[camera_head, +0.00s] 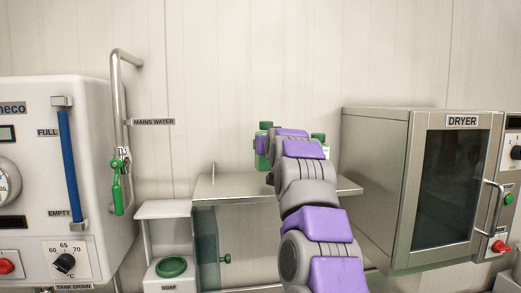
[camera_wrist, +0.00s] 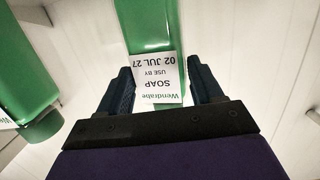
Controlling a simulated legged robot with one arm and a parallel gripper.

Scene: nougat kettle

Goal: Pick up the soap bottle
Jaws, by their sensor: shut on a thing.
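The soap bottle (camera_wrist: 153,28) is green with a white label that reads SOAP, upside down in the wrist view. My gripper (camera_wrist: 163,88) is shut on it, with one dark finger on each side of the labelled part. In the head view, a green bottle with a green cap (camera_head: 263,151) shows at the left of my arm's end, above the steel shelf; it appears to be the held one. My arm hides most of the gripper there. I cannot tell whether the bottle's base touches the shelf.
A second green bottle (camera_wrist: 30,55) is close beside in the wrist view; part of it shows right of my arm (camera_head: 319,138). The steel shelf (camera_head: 235,188) lies below. The dryer (camera_head: 390,170) stands right. A soap container with green lid (camera_head: 171,267) is lower left.

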